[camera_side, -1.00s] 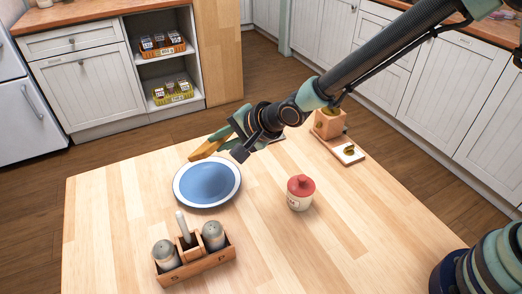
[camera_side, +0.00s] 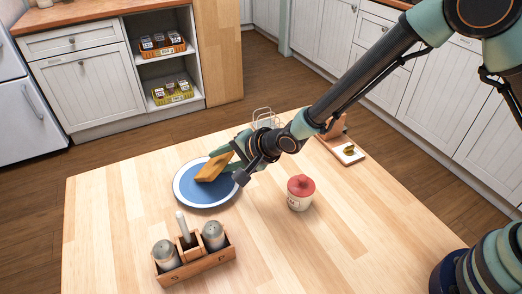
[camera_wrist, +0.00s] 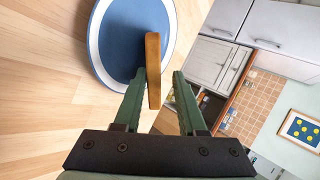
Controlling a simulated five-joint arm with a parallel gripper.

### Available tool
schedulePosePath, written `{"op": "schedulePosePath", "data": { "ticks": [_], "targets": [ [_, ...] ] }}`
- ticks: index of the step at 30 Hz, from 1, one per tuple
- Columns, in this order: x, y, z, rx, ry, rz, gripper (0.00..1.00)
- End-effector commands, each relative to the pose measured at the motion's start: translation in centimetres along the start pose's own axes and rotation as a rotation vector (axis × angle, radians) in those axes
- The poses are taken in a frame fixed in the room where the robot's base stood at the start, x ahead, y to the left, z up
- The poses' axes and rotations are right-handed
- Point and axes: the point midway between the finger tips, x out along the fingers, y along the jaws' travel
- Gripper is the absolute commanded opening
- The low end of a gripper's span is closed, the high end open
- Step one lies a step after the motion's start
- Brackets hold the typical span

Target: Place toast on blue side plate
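The toast (camera_side: 213,167) is a golden-brown slice, tilted over the blue side plate (camera_side: 186,190), which has a white rim. Its lower end appears to meet the plate; exact contact is hard to tell. My gripper (camera_side: 230,153) is just above the plate's right part. In the wrist view the toast (camera_wrist: 153,70) shows edge-on between the green fingers of my gripper (camera_wrist: 158,78). It is close to the left finger, with a visible gap to the right finger, so the gripper looks open around it. The plate (camera_wrist: 122,45) lies behind the toast.
A red-lidded jar (camera_side: 300,193) stands right of the plate. A wooden caddy with shakers (camera_side: 195,262) stands in front. A wire rack (camera_side: 264,117) is behind my gripper, and a board with a small item (camera_side: 347,152) is at the back right.

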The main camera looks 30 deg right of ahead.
Motion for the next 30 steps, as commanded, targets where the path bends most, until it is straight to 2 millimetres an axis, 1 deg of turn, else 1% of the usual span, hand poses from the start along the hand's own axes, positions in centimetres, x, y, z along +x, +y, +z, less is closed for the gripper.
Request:
{"op": "schedulePosePath", "data": {
  "ticks": [7,10,27,30],
  "targets": [
    [-0.1,0.0,0.0,0.0,0.0,0.0,0.39],
    [-0.6,-0.1,0.0,0.0,0.0,-0.002,0.39],
    [-6.8,-0.1,0.0,0.0,0.0,-0.002,0.39],
    [-7.6,-0.1,0.0,0.0,0.0,-0.001,0.39]
  ]
}}
